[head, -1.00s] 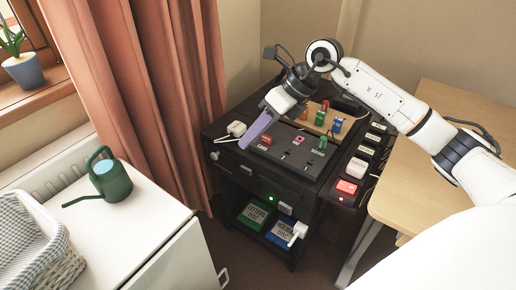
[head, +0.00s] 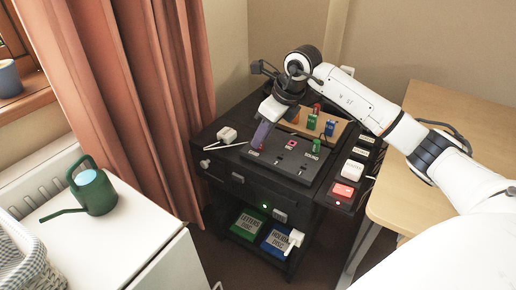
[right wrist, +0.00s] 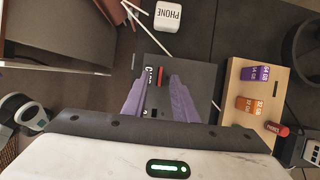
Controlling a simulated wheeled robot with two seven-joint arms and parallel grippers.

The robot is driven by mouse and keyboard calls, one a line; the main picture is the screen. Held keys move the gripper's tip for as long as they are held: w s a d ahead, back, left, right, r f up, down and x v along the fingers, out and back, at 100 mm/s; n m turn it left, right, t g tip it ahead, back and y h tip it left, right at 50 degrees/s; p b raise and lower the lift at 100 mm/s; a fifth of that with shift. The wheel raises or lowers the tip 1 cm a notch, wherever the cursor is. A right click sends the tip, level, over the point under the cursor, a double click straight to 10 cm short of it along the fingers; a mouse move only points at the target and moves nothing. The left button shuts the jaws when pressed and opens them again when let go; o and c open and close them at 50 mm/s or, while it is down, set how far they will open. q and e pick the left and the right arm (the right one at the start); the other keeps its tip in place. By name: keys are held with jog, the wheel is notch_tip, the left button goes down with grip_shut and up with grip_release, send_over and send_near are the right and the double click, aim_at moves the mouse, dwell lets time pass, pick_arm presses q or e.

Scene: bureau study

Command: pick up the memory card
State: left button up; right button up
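A small red piece (right wrist: 161,76), likely the memory card, stands at the "CARD" label of the dark sloped panel (right wrist: 204,75) in the right wrist view. My left gripper is not in view.
A wooden board (right wrist: 231,96) holds purple and orange "GB" sticks and a red one, right of the fingers. A white "PHONE" block (right wrist: 168,15) and thin cables lie nearby. The black cart (head: 215,155) stands between the curtain and a wooden desk (head: 440,110).

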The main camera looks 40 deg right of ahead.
jog(key=shift+x, duration=1)
grip_shut()
jog(key=shift+r, duration=0.1)
